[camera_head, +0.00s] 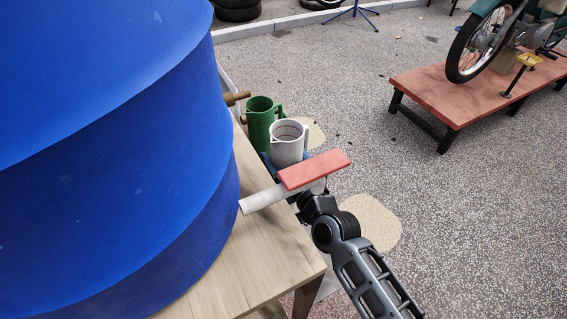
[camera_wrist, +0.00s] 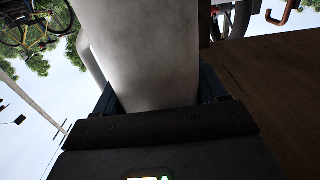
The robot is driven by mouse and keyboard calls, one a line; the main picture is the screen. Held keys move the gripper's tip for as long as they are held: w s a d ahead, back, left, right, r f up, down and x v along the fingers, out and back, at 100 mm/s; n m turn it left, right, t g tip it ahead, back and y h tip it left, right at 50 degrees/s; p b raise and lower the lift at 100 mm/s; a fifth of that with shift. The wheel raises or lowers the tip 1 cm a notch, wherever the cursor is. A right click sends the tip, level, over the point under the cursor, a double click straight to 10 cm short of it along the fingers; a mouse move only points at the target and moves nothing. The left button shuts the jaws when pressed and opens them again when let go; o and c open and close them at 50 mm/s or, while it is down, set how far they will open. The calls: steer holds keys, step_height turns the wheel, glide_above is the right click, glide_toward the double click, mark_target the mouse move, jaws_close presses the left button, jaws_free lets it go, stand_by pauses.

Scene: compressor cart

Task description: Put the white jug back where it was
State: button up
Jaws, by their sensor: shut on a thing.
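The white jug (camera_head: 287,146) is upright in the head view, above the right side of the wooden table. Its rim and open top show; its lower part is hidden behind a red slab. My gripper (camera_wrist: 160,95) is shut on the jug, with a dark blue finger on each side of its pale body in the wrist view (camera_wrist: 150,50). The jug's handle shows at the left in that view. I cannot tell whether the jug's base touches the table.
A green jug (camera_head: 261,122) stands just behind the white one. A large blue drum (camera_head: 110,150) fills the left of the wooden table (camera_head: 262,262). A red bench (camera_head: 440,92) stands at the far right.

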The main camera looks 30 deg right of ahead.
steer(key=shift+f+b, duration=0.45)
steer(key=shift+f, duration=0.75)
steer(key=shift+f, duration=0.2)
steer(key=o, duration=1.8)
steer(key=shift+r, duration=0.15)
steer(key=s, duration=1.2)
steer(key=shift+b, duration=0.35)
steer(key=shift+s, duration=0.1)
